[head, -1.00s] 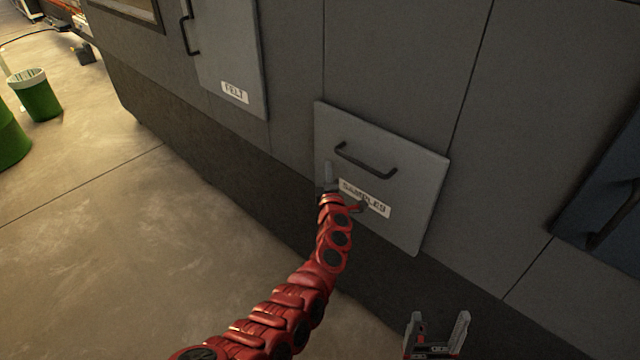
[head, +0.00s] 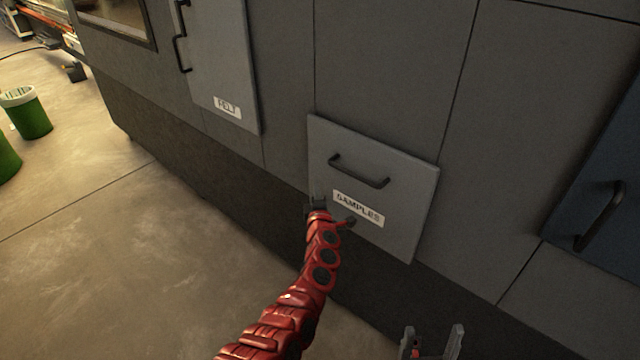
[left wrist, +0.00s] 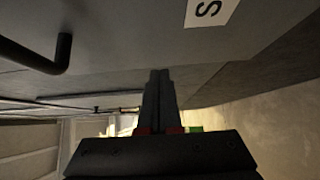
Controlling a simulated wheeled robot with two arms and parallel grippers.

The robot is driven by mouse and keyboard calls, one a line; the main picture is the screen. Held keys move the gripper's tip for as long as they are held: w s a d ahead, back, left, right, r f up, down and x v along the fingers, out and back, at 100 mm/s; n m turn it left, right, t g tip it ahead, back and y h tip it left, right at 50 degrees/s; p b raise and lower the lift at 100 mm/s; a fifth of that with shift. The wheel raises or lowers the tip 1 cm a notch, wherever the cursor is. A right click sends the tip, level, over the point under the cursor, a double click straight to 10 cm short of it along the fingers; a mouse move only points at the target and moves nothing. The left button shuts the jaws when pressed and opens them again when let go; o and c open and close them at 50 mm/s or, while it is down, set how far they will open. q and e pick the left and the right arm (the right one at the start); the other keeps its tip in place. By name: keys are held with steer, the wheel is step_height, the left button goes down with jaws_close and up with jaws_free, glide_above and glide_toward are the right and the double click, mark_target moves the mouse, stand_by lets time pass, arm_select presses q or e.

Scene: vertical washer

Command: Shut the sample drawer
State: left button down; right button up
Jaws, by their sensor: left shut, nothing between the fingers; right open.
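The sample drawer (head: 400,200) has a grey front with a black bar handle (head: 358,172) and a white "SAMPLES" label (head: 358,208). It sits low in the grey cabinet and looks nearly flush with it; any small gap is hard to tell. My left gripper (head: 316,203) is at the drawer front's lower left, beside the label, with its tips hidden in the head view. In the left wrist view the shut, empty fingers (left wrist: 160,95) point along the drawer front (left wrist: 130,35), near the label's "S" end (left wrist: 208,10). My right gripper (head: 432,342) is open and empty at the bottom edge, below the drawer.
A grey "FELT" door (head: 225,60) is at the upper left of the cabinet. A blue panel with a black handle (head: 600,215) is at the right. Green bins (head: 28,115) stand far left. The floor (head: 120,240) in front is clear.

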arm_select(q)
steer(key=s, duration=1)
steer(key=shift+s+d+p, duration=0.2)
steer(key=shift+s+p, duration=0.2)
steer(key=shift+r, duration=0.1)
